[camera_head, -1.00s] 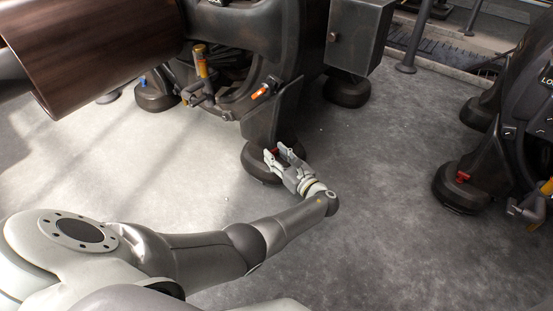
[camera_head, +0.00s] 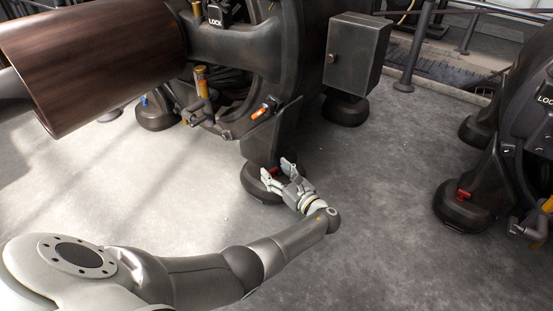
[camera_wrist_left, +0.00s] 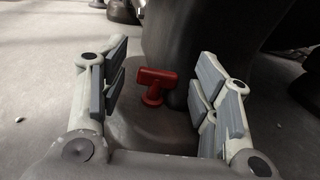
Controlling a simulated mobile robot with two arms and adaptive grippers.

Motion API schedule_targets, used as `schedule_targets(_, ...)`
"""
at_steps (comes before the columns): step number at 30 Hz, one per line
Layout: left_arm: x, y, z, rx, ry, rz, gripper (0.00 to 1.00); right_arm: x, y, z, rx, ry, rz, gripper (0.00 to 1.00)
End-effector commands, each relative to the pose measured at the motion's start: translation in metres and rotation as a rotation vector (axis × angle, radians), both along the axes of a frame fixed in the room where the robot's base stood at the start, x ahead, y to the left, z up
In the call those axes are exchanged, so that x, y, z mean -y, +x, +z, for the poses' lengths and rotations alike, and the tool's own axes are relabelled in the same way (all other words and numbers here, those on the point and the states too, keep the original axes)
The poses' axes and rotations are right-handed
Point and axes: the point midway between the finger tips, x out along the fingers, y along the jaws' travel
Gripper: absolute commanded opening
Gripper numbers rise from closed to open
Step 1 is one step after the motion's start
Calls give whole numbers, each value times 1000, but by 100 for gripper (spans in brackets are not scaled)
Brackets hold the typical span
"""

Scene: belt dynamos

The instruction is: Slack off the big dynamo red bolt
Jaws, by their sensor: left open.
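The big dynamo (camera_head: 240,45) is a dark machine standing on round feet. Its red bolt (camera_wrist_left: 154,84) has a T-shaped head and stands on a dark round foot (camera_wrist_left: 150,125); in the head view the bolt (camera_head: 274,170) is a small red patch, partly hidden by my fingers. My left gripper (camera_head: 278,170) is open and empty at the front foot of the dynamo. In the left wrist view its fingers (camera_wrist_left: 160,85) stand on either side of the bolt, with a gap on both sides. My right gripper is not in view.
A second dynamo stands at the right, with its own red bolt (camera_head: 463,195) on a round foot. An orange handle (camera_head: 260,111) and a grey box (camera_head: 357,52) are on the big dynamo. Bare concrete floor (camera_head: 370,190) lies between the machines.

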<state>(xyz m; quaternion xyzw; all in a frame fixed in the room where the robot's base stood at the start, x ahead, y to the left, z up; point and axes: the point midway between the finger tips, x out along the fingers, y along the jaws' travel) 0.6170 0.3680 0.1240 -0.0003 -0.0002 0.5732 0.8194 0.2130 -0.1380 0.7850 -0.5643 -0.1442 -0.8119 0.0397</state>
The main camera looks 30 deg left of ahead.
Motion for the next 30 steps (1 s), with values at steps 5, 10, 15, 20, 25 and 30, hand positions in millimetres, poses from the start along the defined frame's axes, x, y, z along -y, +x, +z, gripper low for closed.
schedule_targets(5, -1, -1, 19, 3, 0, -1, 57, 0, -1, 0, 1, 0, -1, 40)
schedule_targets(10, -1, -1, 42, 2, 0, -1, 57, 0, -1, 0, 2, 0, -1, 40)
schedule_targets(15, -1, -1, 66, 2, -1, 0, 57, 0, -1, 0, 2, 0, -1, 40)
schedule_targets(20, -1, -1, 82, 0, 0, 0, 57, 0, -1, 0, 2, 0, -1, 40)
schedule_targets(25, -1, -1, 89, -1, 0, 0, 57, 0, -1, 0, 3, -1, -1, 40)
schedule_targets(30, -1, -1, 89, -2, 1, 0, 57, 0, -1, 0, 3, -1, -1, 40)
